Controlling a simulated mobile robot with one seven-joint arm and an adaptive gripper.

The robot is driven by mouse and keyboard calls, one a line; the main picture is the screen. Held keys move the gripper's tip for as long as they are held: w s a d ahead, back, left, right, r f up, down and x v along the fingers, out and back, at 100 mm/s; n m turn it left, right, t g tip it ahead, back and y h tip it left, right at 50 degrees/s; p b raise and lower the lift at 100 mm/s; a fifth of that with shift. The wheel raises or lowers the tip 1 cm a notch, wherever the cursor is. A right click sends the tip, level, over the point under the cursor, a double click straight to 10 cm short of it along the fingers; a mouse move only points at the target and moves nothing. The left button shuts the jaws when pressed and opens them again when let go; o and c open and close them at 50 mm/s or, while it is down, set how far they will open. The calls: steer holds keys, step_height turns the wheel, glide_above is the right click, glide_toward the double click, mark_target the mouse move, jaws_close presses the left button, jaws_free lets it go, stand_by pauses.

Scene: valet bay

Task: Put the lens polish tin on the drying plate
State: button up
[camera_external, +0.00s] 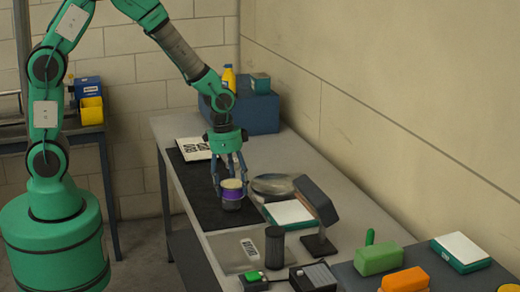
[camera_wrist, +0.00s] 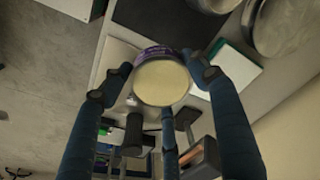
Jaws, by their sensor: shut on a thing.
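The lens polish tin (camera_external: 232,188), round with a cream top and purple side, is held upright between the fingers of my gripper (camera_external: 231,181). In the wrist view the tin (camera_wrist: 160,83) sits between the blue fingers (camera_wrist: 160,72), its cream face toward the camera. A dark round shape (camera_external: 231,204) shows directly below it; I cannot tell whether they touch. A round grey metal dish (camera_external: 272,184), which looks like the drying plate, lies on the bench right of the tin. It shows at the upper right of the wrist view (camera_wrist: 283,24).
A black mat (camera_external: 196,188) lies under the gripper area. A dark lamp (camera_external: 313,205) and a white-topped green box (camera_external: 289,213) stand beside the dish. A dark cylinder (camera_external: 275,247) and a grey sheet (camera_external: 232,249) are nearer. A blue box (camera_external: 247,110) stands behind.

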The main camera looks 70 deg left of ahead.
steer(key=s+d+f+m, duration=0.2)
steer(key=s+d+m, duration=0.1)
steer(key=s+d, duration=0.8)
steer(key=shift+s+a+f+b, duration=0.15)
steer(key=shift+s+a+f, duration=0.2)
steer(key=shift+f, duration=0.4)
steer(key=shift+s+a+f+b, duration=0.1)
steer(key=shift+s+a+f, duration=0.1)
steer(key=shift+a+f, duration=0.35)
steer(key=shift+s+a+f+b, duration=0.15)
steer(key=shift+s+a+f, duration=0.15)
steer(key=shift+f, duration=0.6)
steer(key=shift+w, duration=0.1)
steer(key=w+d, duration=0.1)
steer(key=w, duration=0.4)
steer(key=w+d+f, duration=0.1)
steer(key=w, duration=0.4)
steer(key=w+d, duration=0.1)
steer(key=w, duration=0.4)
steer(key=shift+w+d+f, duration=0.25)
steer(key=shift+d, duration=0.05)
steer(key=shift+f+b, duration=0.35)
steer(key=shift+f, duration=1.4)
steer(key=shift+f, duration=0.15)
